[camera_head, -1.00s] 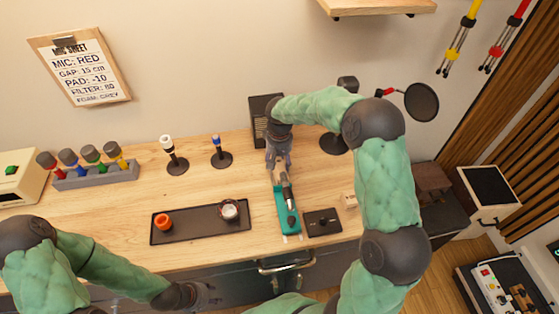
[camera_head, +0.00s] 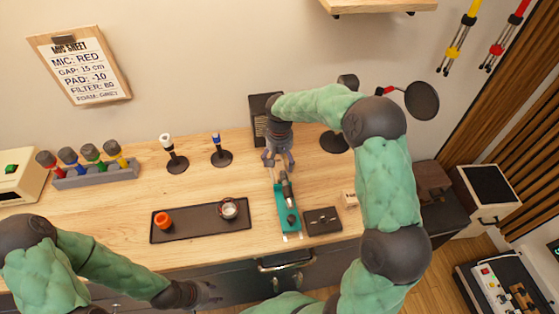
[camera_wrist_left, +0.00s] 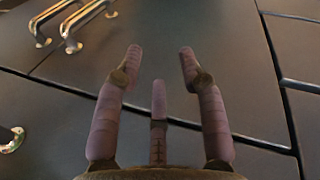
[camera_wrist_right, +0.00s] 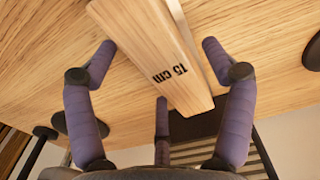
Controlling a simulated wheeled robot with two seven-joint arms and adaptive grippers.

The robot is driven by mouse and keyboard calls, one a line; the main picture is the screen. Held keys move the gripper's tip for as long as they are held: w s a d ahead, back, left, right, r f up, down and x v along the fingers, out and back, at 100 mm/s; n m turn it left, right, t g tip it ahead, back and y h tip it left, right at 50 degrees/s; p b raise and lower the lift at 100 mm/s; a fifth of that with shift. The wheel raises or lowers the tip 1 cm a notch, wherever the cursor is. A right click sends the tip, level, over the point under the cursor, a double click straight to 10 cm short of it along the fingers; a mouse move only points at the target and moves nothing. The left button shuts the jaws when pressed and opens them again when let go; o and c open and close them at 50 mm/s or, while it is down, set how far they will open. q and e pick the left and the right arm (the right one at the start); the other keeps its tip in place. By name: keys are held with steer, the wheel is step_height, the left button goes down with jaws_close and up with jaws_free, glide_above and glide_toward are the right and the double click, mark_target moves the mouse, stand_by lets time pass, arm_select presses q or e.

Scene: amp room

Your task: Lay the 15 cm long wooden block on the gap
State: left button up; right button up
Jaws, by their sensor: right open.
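The wooden block, marked "15 cm", shows in the right wrist view (camera_wrist_right: 150,50), between the spread fingers of my right gripper (camera_wrist_right: 158,48) and apart from their tips. One end lies near the dark grille of the amp (camera_wrist_right: 185,153). In the head view my right gripper (camera_head: 278,160) is open in front of the amp (camera_head: 259,115); the block cannot be made out there. A microphone (camera_head: 285,188) on a teal base (camera_head: 283,212) points toward the amp. Whether the block touches both is hidden. My left gripper (camera_wrist_left: 146,62) is open and empty, low by the desk front.
A black tray (camera_head: 180,235) with an orange ring and a silver-rimmed round piece lies left of the teal base. A dark plate (camera_head: 322,221) lies right of it. Small stands and a rack (camera_head: 95,177) of microphones stand further left. A pop filter stands at right.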

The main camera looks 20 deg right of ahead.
step_height(320, 180, up, 11)
steer(key=shift+r, duration=0.15)
